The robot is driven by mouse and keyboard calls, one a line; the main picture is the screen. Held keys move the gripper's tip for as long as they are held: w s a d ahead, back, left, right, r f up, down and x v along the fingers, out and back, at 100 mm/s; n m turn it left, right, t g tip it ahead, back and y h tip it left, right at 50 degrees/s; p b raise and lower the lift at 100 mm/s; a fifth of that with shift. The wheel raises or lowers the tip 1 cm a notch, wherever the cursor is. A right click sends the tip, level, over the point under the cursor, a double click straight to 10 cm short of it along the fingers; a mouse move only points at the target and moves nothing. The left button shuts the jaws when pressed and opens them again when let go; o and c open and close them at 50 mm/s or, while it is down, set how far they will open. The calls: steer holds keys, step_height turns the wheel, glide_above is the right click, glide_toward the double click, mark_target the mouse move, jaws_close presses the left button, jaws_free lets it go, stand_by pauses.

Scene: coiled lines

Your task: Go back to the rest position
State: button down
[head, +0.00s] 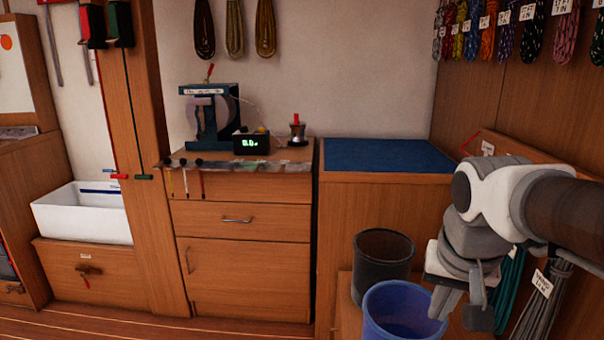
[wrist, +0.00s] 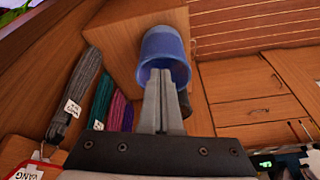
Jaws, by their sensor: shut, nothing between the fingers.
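My gripper (head: 455,306) hangs at the right of the head view, at the end of my grey and white arm. It points down, just right of the blue bucket (head: 392,312) and partly in front of its rim. In the wrist view, the two fingers (wrist: 163,88) lie together with nothing between them. The blue bucket also shows in the wrist view (wrist: 163,42), beyond the fingertips. I cannot tell whether the fingertips are over its opening or beside it.
A black bucket (head: 383,258) stands behind the blue one. Coiled lines with tags (head: 540,300) hang close to my arm at the right. A blue-topped counter (head: 388,155) and a wooden drawer cabinet (head: 243,240) stand farther back. Floor shows at the lower left.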

steer(key=s+a+f+n+t+y, duration=0.1)
steer(key=s+a+f+n+t, duration=0.1)
steer(key=s+a+n, duration=0.35)
step_height(320, 180, up, 29)
steer(key=s+m+p, duration=0.1)
steer(key=s+p, duration=0.1)
steer(key=p, duration=2.6)
steer(key=shift+s+a+f+p, duration=0.15)
steer(key=shift+s+p, duration=0.1)
steer(key=shift+p, duration=0.05)
